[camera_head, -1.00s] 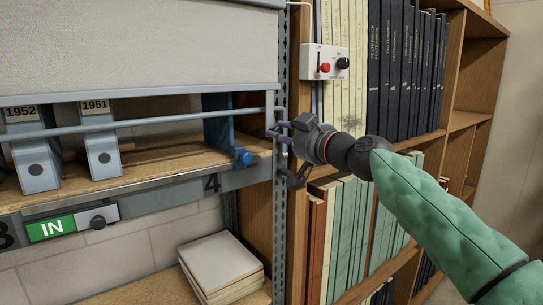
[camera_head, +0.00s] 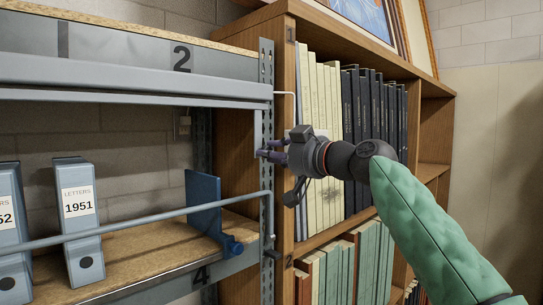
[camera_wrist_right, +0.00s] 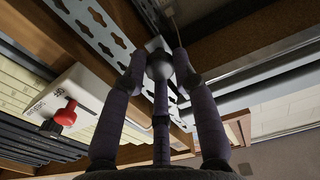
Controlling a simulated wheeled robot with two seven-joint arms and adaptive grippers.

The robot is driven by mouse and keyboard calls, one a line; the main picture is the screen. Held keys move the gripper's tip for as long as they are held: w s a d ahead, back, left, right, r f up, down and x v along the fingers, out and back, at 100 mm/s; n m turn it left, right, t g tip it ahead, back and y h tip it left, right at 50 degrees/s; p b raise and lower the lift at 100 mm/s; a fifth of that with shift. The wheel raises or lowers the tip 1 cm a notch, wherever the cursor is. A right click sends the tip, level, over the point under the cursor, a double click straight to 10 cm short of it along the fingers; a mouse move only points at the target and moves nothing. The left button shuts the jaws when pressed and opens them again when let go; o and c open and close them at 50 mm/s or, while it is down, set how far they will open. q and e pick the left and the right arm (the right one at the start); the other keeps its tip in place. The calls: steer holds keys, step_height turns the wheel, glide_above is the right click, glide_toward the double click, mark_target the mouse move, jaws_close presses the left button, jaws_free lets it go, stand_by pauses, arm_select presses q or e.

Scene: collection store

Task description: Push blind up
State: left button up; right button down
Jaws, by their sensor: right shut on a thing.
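The blind's grey bottom bar (camera_head: 130,89) is high in the head view, close below the shelf edge marked 2. No pale blind panel shows below it, and the bay beneath is open to the brick wall. My right gripper (camera_head: 270,148) is at the perforated upright, right of the bay and lower than the bar. In the right wrist view its fingers (camera_wrist_right: 160,68) are shut around a small dark rounded thing (camera_wrist_right: 158,65), with a thin line above it. Its full shape is hidden by the fingers. My left gripper is out of view.
A 1951 letters box (camera_head: 80,215) stands on the lower shelf beside a blue divider (camera_head: 203,200), behind a grey rail (camera_head: 150,220). A bookcase (camera_head: 285,110) stands close right of the upright. The switch box (camera_wrist_right: 70,100) with its red knob is close to my right gripper.

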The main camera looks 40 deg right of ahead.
steer(key=c, duration=1)
jaws_free()
steer(key=s, duration=0.8)
steer(key=s+d, duration=0.1)
steer(key=s, duration=0.3)
